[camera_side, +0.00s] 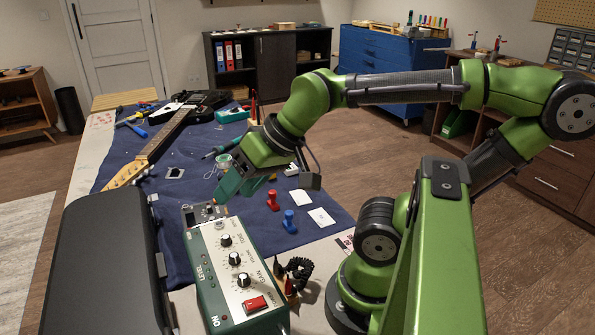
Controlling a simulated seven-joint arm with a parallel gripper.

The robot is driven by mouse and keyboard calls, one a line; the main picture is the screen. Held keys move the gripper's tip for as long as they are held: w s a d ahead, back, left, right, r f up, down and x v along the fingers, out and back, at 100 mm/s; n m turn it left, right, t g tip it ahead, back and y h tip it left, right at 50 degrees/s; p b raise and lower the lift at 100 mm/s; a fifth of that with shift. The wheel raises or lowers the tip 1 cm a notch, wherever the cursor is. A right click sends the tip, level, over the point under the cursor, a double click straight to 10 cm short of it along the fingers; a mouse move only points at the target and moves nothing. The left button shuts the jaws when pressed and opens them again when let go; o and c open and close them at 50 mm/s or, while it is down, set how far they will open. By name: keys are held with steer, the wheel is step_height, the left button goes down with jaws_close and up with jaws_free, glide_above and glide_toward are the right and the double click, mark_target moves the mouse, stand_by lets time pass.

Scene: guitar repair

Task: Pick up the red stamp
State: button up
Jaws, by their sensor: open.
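The red stamp (273,201) stands upright on the dark blue cloth (335,213), right of the picture's lower middle. A blue stamp (289,221) stands just in front of it and to its right. My gripper (222,196) is left of the red stamp, apart from it, near the far end of the green and white control box. It is open. Its fingertips are small here and partly overlap the box's end, so what lies between them is hard to see.
The control box (215,262) with knobs and a red switch stands in front. A black case (105,262) is at the left. White cards (321,217) lie right of the stamps. A guitar (165,135) and tools lie on the far cloth. A black coiled cable (299,270) is near my base.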

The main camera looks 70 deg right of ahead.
steer(key=m+g+h, duration=0.1)
steer(key=g+h, duration=0.2)
glide_toward(274, 192)
steer(key=s+a+v, duration=0.1)
steer(key=v, duration=0.4)
steer(key=d+n, duration=0.1)
steer(key=n, duration=0.2)
steer(key=shift+t, duration=0.3)
steer(key=x, duration=1.1)
steer(key=shift+w+f, duration=0.2)
steer(key=shift+w, duration=0.2)
steer(key=shift+x, duration=2.55)
steer(key=shift+s+f, duration=0.1)
steer(key=shift+s, duration=0.15)
jaws_close()
